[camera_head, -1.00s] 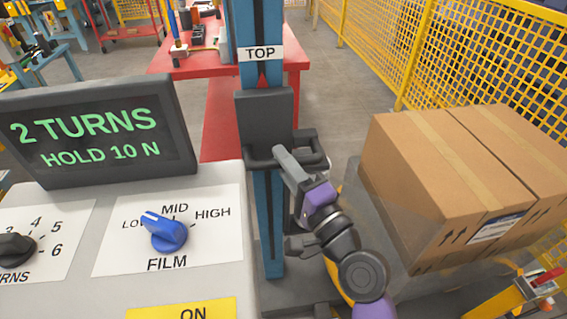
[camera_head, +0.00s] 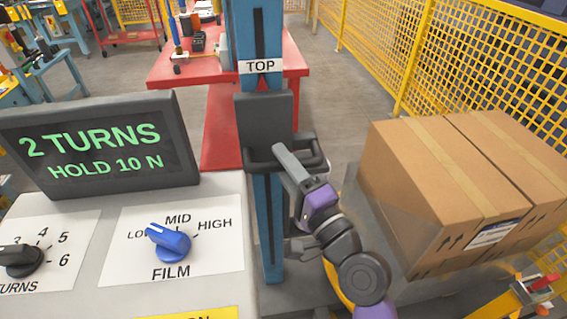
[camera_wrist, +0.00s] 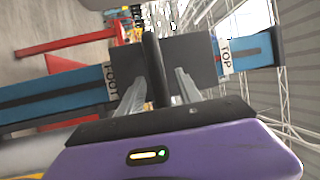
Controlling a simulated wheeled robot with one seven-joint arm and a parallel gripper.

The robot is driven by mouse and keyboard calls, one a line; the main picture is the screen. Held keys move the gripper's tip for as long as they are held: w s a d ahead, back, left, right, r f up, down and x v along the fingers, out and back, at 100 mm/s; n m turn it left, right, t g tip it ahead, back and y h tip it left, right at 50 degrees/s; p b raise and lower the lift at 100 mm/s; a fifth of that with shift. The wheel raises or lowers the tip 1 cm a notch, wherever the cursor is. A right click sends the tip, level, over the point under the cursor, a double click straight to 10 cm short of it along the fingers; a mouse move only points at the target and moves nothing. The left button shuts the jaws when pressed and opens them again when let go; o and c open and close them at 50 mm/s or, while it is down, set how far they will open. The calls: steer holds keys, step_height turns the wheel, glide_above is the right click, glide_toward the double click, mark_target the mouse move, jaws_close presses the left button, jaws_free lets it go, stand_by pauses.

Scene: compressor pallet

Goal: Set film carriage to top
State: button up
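The film carriage (camera_head: 265,118) is a dark grey block on a blue upright mast (camera_head: 268,225), with a dark loop handle (camera_head: 312,158) at its front. Its upper edge is a little below the white TOP label (camera_head: 261,67) and a small red mark. My gripper (camera_head: 281,152) is at the handle, reaching up from the lower right. In the wrist view, the fingers (camera_wrist: 160,80) lie on both sides of the dark handle bar (camera_wrist: 154,55) and look shut on it. The carriage (camera_wrist: 192,58) is behind the bar, with the TOP label (camera_wrist: 226,56) to its right.
A control panel at left has a screen (camera_head: 95,145) reading "2 TURNS HOLD 10 N" and a blue FILM knob (camera_head: 168,243). Cardboard boxes (camera_head: 430,190) stand at right by a yellow mesh fence (camera_head: 460,60). A red table (camera_head: 222,125) is behind the mast.

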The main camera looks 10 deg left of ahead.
steer(key=b+v, duration=0.1)
steer(key=v, duration=0.7)
stand_by(0.5)
steer(key=s+d+f+n+t+h+p, duration=0.1)
steer(key=s+d+n+t+h+p, duration=0.1)
steer(key=s+d+h, duration=0.4)
steer(key=s+d+f+n+t+h+p, duration=0.15)
steer(key=s+d+h, duration=0.25)
steer(key=d, duration=0.5)
steer(key=s+d+r+n+g+h+p, duration=0.1)
steer(key=s+d+n+g+p, duration=0.1)
steer(key=s, duration=1)
steer(key=s+d+n+g+h+p, duration=0.1)
steer(key=s+d+n+g+p, duration=0.1)
steer(key=s, duration=1)
steer(key=d+n+p, duration=0.1)
steer(key=n+p, duration=0.1)
steer(key=shift+d+r+h+p, duration=0.25)
steer(key=shift+r+h+p, duration=0.05)
steer(key=shift+r+p, duration=0.1)
